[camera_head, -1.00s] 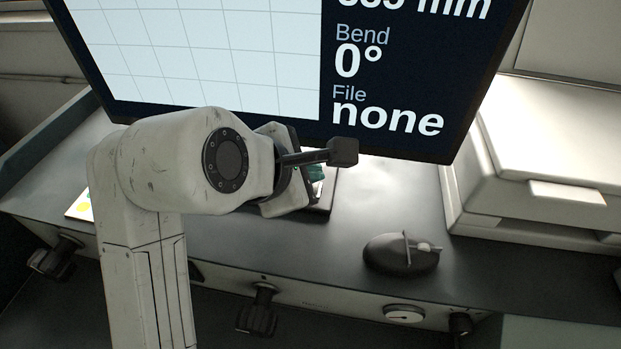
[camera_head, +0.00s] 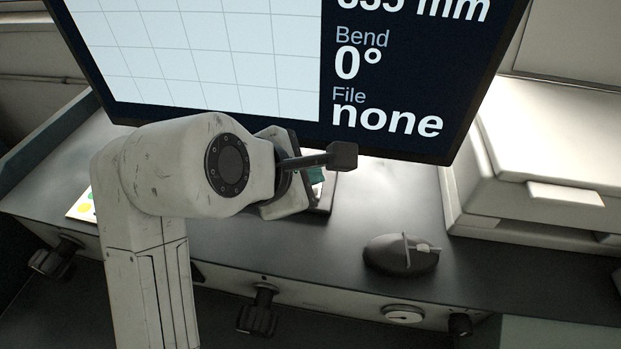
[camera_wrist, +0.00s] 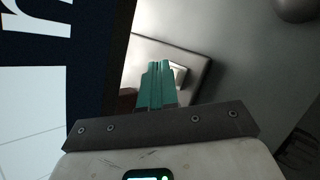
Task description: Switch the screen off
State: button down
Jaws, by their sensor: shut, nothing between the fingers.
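The screen (camera_head: 408,80) is lit, with a pale grid on the left and white text on dark blue reading "Bend 0°" and "File none". Its top is cut off by the picture edge. It also shows at the left of the wrist view (camera_wrist: 88,75). My gripper (camera_head: 317,176) is just below the screen's lower edge, mostly hidden by my wrist. In the wrist view my gripper's teal fingers (camera_wrist: 157,68) are together and empty, in front of a flat, dark-rimmed rectangular piece. Whether they touch it I cannot tell. I see no clear power button on the screen.
A grey bench (camera_head: 345,225) stands below the screen, with knobs (camera_head: 258,310) and a dial (camera_head: 404,314) along its front. A dark rounded device (camera_head: 402,255) sits on it. A white lidded box (camera_head: 545,160) stands at right. A card with coloured dots (camera_head: 82,206) lies left.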

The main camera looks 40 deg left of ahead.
jog(key=shift+f, duration=0.35)
jog(key=shift+r+p, duration=0.1)
jog(key=shift+p, duration=0.4)
jog(key=shift+r+p, duration=0.3)
jog(key=shift+p, duration=0.4)
notch_tip(320, 180, up, 6)
jog(key=p, duration=0.7)
jog(key=shift+r, duration=0.1)
